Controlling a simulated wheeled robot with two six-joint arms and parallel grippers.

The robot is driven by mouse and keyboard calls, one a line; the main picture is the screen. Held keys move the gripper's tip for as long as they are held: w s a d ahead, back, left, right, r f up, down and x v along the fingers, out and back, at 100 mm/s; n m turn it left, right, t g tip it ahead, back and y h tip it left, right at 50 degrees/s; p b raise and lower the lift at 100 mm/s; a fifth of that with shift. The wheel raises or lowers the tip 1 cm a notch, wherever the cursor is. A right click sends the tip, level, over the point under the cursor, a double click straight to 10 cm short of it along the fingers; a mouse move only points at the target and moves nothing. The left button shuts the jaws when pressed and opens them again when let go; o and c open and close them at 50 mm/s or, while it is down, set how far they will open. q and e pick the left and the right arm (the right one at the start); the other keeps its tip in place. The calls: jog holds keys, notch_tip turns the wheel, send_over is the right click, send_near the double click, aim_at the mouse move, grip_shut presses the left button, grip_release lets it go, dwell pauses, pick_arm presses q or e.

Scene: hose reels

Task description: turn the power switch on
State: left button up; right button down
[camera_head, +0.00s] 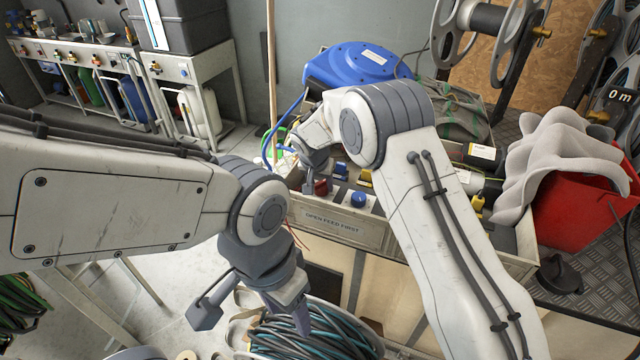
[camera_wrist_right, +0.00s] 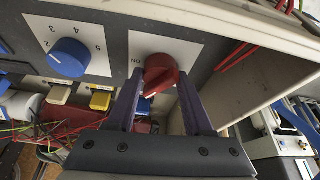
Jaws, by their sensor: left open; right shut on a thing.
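The power switch is a red rotary knob (camera_wrist_right: 161,72) on a white plate in the right wrist view, with an ON mark at its left. A pale mark shows at the knob's lower end. My right gripper (camera_wrist_right: 160,88) is shut on the knob, one finger on each side. In the head view the red switch (camera_head: 321,187) shows on the panel's left part, beside my right gripper (camera_head: 311,181), partly hidden by my right arm. My left gripper (camera_head: 250,308) is open and empty, low in front of the bench, above the coiled hose.
A blue dial (camera_wrist_right: 69,57) with numbers is beside the switch. Yellow (camera_wrist_right: 101,100) and white (camera_wrist_right: 60,94) buttons are nearby. The panel front reads OPEN FEED FIRST (camera_head: 332,222). A blue hose reel (camera_head: 350,62) stands behind; a red bin (camera_head: 585,205) is at right. Coiled hose (camera_head: 310,335) lies below.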

jog(key=shift+w+r, duration=0.1)
jog(key=shift+w, duration=0.05)
dwell(0.5)
jog(key=shift+c, duration=2)
grip_release()
jog(key=shift+o, duration=0.5)
jog(key=v, duration=1)
jog(key=shift+s, duration=0.2)
jog(key=shift+r, duration=0.15)
